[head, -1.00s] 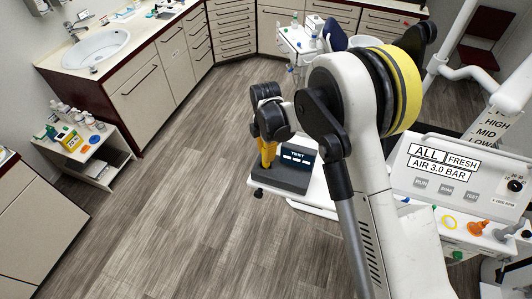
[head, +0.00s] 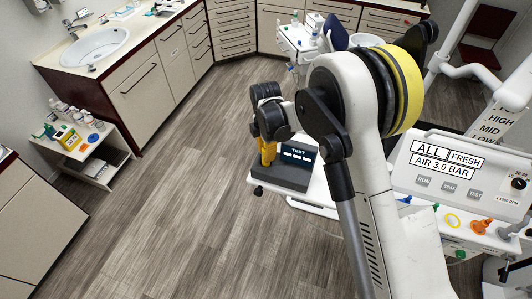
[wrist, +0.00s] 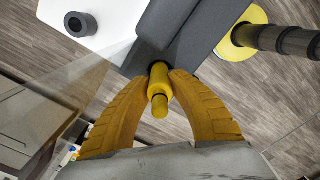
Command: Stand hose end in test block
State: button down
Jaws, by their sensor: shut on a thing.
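My gripper (head: 267,157) has yellow fingers and is at the left part of the dark grey test block (head: 280,177), whose raised back panel reads TEST. In the wrist view, my gripper (wrist: 160,82) is shut on a yellow cylindrical piece, which looks like the hose end (wrist: 158,88). The test block (wrist: 190,45) lies just beyond it there. The far end of the hose end meets the block's edge in the picture. I cannot tell whether it stands in a hole or is only in front. In the head view my arm and fingers hide the hose end.
The block sits on a white tray table (wrist: 105,25), with a dark ring-shaped piece (wrist: 75,23) on it. At right is a white panel (head: 455,180) with buttons, above small coloured parts (head: 480,227). A low shelf of bottles (head: 85,150) stands left. The floor between is clear.

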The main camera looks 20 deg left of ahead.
jog(key=shift+f, duration=0.2)
jog(key=shift+f+b, duration=0.8)
jog(key=shift+b, duration=0.25)
jog(key=c, duration=0.7)
grip_release()
jog(key=shift+r+p, duration=1.25)
jog(key=shift+r, duration=3.25)
